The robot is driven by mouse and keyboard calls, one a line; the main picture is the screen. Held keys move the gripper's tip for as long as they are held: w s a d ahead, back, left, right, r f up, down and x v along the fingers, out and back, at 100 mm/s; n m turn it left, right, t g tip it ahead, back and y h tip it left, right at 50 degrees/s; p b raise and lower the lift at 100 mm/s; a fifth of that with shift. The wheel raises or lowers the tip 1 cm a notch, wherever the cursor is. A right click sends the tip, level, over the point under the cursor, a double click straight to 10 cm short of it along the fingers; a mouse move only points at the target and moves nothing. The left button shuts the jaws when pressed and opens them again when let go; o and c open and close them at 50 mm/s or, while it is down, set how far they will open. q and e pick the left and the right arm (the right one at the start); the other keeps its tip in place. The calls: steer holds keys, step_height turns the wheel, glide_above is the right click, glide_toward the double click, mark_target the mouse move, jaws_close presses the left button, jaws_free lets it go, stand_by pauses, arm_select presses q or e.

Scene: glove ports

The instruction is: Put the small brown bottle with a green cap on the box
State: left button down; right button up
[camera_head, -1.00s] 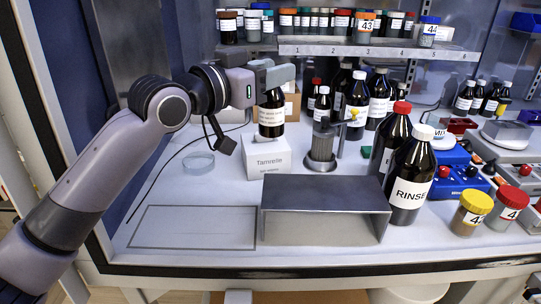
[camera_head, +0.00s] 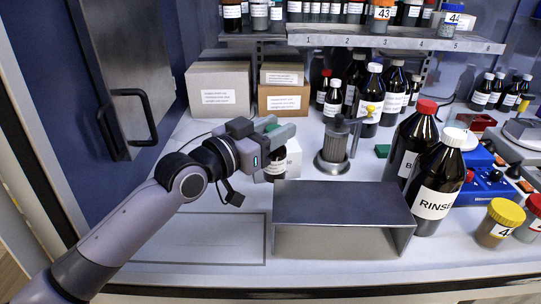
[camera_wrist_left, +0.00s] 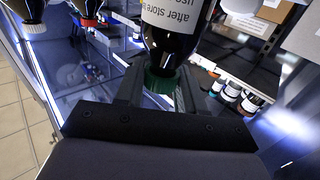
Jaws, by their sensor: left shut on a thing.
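The small brown bottle (camera_head: 276,171) with a white label hangs upright below my left gripper (camera_head: 277,135) in the head view. My left gripper is shut on it near the top. In the left wrist view the green cap (camera_wrist_left: 161,82) shows between the fingers (camera_wrist_left: 160,92), with the dark neck and label (camera_wrist_left: 172,15) beyond it. The white box (camera_head: 294,158) is mostly hidden behind the bottle and gripper; its right part shows. The bottle overlaps the box's left part, and I cannot tell whether it touches the box or the worktop. My right gripper is out of view.
A grey metal bridge (camera_head: 340,204) stands in front of the box, and a metal stand (camera_head: 335,150) is to its right. Large brown bottles, one marked RINSE (camera_head: 436,190), stand further right. Cartons (camera_head: 218,90) are behind. An outlined area (camera_head: 205,238) at front left is clear.

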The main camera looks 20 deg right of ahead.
mark_target(274, 159)
arm_select(q)
steer(key=shift+f, duration=0.6)
step_height(274, 159, down, 6)
steer(key=b, duration=0.3)
steer(key=shift+r, duration=0.35)
steer(key=c, duration=0.7)
jaws_free()
